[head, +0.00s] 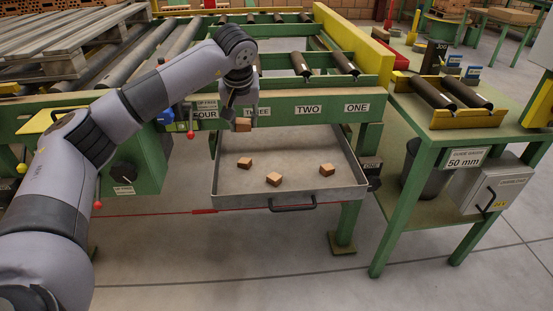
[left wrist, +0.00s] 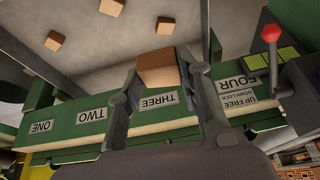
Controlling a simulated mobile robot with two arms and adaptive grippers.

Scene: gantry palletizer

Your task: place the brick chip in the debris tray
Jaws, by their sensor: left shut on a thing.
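My left gripper (head: 240,108) is shut on an orange-brown brick chip (head: 242,125). It holds the chip in front of the green beam, above the back left part of the debris tray (head: 290,195). In the left wrist view the chip (left wrist: 157,68) sits between the fingertips of my gripper (left wrist: 157,78), with the tray's grey floor (left wrist: 130,50) beyond it. The tray is a shallow grey metal pan with a dark front handle. Three chips lie apart on its floor: left (head: 245,163), middle (head: 274,179) and right (head: 327,169). My right gripper is not in view.
The green beam (head: 285,110) with number labels runs behind the tray. Red-knobbed levers (head: 190,134) and a green control box (head: 135,165) stand to the left. A green side table (head: 425,125) with rollers stands to the right. Tray floor between the chips is bare.

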